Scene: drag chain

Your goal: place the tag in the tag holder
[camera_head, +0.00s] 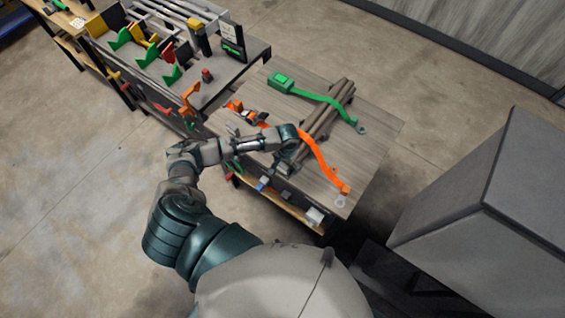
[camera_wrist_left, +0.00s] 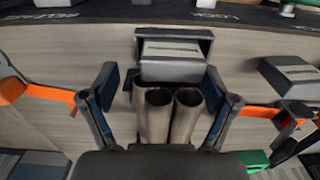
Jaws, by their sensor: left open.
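My left gripper (camera_head: 290,160) is over the front part of the wooden table. A similar grey block (camera_wrist_left: 290,75) lies to the right. I cannot tell for certain which is the tag or the tag holder. Nothing is visibly gripped. My right gripper is not in view.
Brown tubes (camera_head: 326,112) lie bundled on the table (camera_head: 378,125). A green strap (camera_head: 320,95) and an orange strap (camera_head: 325,163) cross it. A cart (camera_head: 215,85) with coloured clamps stands at the left. A large grey box (camera_head: 505,195) is at the right.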

